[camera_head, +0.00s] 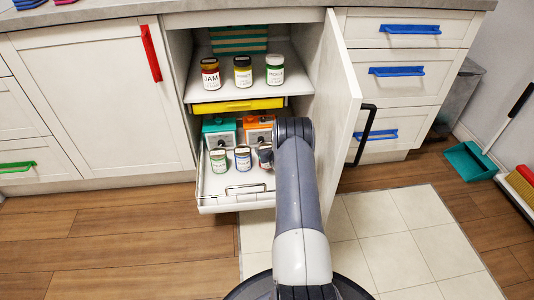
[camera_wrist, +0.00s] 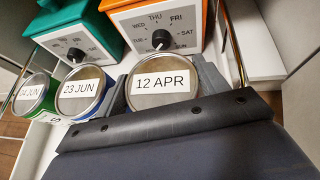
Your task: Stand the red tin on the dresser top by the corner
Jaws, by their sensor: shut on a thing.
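My gripper (camera_wrist: 163,92) is shut on a round tin (camera_wrist: 163,82) whose lid reads "12 APR"; one grey finger is on each side of it. The tin's side is mostly hidden, so I cannot tell its colour. In the head view, my arm covers much of the gripper, and the tin shows at the right of the pulled-out white tray (camera_head: 222,197). A tin with lid "23 JUN" (camera_wrist: 82,88) and a green tin "04 JUN" (camera_wrist: 32,95) stand in a row to its left. No clearly red tin or named dresser shows.
Green (camera_head: 218,130) and orange (camera_head: 259,128) dial boxes stand behind the tins. Several jars, including JAM (camera_head: 210,75), stand on the shelf above a yellow-fronted drawer (camera_head: 238,106). The open cabinet door (camera_head: 341,100) is close right of my arm. A grey worktop (camera_head: 100,10) runs above.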

